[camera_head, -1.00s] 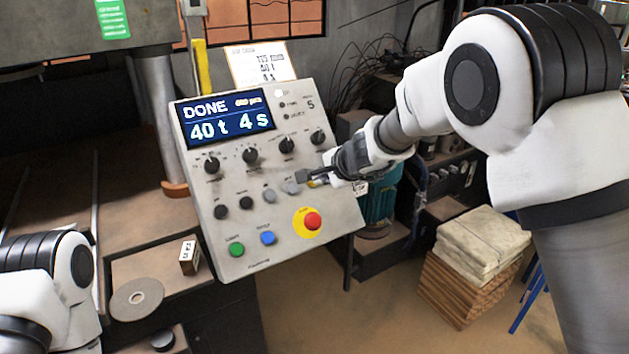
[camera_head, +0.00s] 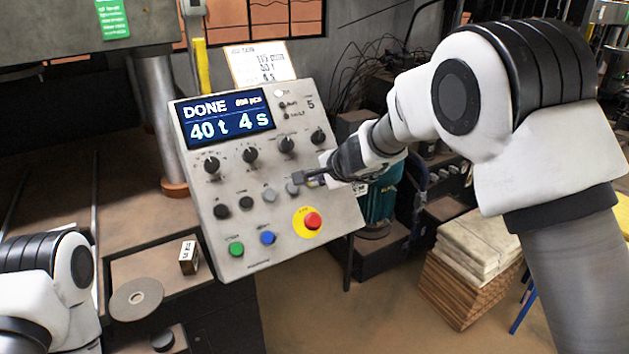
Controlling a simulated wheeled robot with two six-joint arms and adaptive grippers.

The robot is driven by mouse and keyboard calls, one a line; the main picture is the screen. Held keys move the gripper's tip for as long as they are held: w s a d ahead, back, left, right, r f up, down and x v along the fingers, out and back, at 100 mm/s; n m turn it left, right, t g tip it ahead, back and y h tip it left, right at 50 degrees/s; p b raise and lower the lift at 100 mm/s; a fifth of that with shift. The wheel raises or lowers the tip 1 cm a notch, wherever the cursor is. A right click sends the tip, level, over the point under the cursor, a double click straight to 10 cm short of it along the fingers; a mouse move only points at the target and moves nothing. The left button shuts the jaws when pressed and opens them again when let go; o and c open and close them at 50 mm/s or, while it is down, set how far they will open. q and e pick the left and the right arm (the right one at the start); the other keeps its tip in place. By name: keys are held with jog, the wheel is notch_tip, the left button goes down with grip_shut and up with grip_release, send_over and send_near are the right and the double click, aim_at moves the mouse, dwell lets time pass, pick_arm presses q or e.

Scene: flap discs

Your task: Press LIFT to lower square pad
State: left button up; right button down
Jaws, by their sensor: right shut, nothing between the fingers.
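The tilted grey control panel (camera_head: 290,246) stands in the middle, its screen (camera_head: 226,117) reading "DONE" and "40 t 4 s". A row of small buttons crosses it: two black ones at left, then a grey button (camera_head: 269,195) and another grey button (camera_head: 292,189). Their labels are too small to read, so I cannot tell which is LIFT. My right gripper (camera_head: 300,178) is shut and empty, its tips just above the right grey button; I cannot tell whether they touch it. No square pad can be made out. My left gripper is out of view.
A red stop button on a yellow disc (camera_head: 301,233) sits below my right gripper. Green (camera_head: 236,249) and blue (camera_head: 267,238) buttons are lower left. A round disc (camera_head: 137,298) lies on the bench.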

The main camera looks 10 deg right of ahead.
jog(key=shift+w+a+f, duration=0.1)
jog(key=shift+w+f, duration=0.05)
jog(key=shift+f, duration=0.1)
dwell(0.4)
jog(key=shift+b+v, duration=0.5)
jog(key=shift+v, duration=0.45)
jog(key=v, duration=0.6)
